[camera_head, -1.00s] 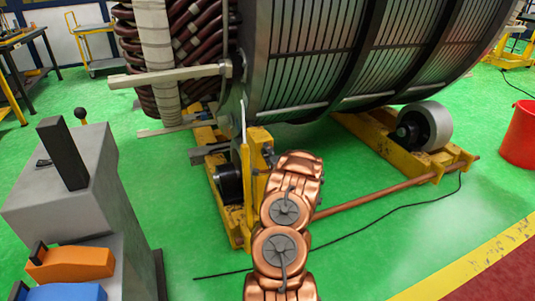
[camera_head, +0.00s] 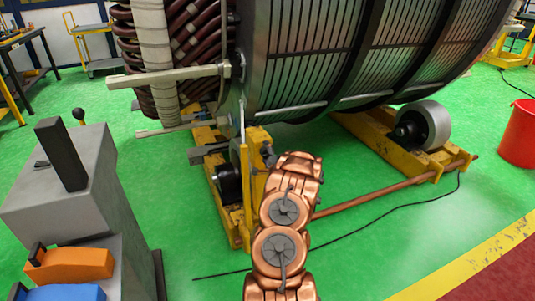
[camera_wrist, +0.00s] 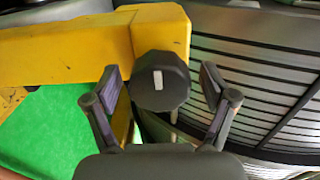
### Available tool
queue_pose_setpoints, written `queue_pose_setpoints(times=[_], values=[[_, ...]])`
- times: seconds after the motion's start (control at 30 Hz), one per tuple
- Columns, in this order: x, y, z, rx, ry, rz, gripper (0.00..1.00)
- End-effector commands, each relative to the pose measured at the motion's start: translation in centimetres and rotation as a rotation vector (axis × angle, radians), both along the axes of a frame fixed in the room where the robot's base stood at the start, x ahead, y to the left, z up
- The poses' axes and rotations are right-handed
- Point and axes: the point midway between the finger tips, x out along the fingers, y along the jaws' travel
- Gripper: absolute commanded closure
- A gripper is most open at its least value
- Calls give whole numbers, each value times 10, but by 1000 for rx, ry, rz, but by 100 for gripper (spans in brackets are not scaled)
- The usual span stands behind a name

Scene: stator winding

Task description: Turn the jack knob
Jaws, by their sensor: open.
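The jack knob (camera_wrist: 160,82) is a dark, many-sided knob with a pale mark on its face. In the wrist view it sits at the end of a yellow bracket. My gripper (camera_wrist: 158,92) is open, with one finger on each side of the knob and a gap on both sides. In the head view my copper-coloured arm reaches toward the yellow stand (camera_head: 247,190) under the stator. The gripper there is mostly hidden behind the arm, and I cannot make out the knob.
The large stator drum (camera_head: 350,50) rests above the yellow stand and a roller (camera_head: 424,124). A grey cabinet (camera_head: 70,190) stands at left, a red bucket (camera_head: 518,133) at right. A black cable (camera_head: 380,211) crosses the green floor.

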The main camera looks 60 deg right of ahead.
Motion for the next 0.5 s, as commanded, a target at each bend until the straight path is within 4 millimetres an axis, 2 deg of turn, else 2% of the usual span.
queue_pose_setpoints(times=[0.27,0.5], values=[[-2,1,0,0,1,1,16],[-18,13,0,3,1,1,16]])
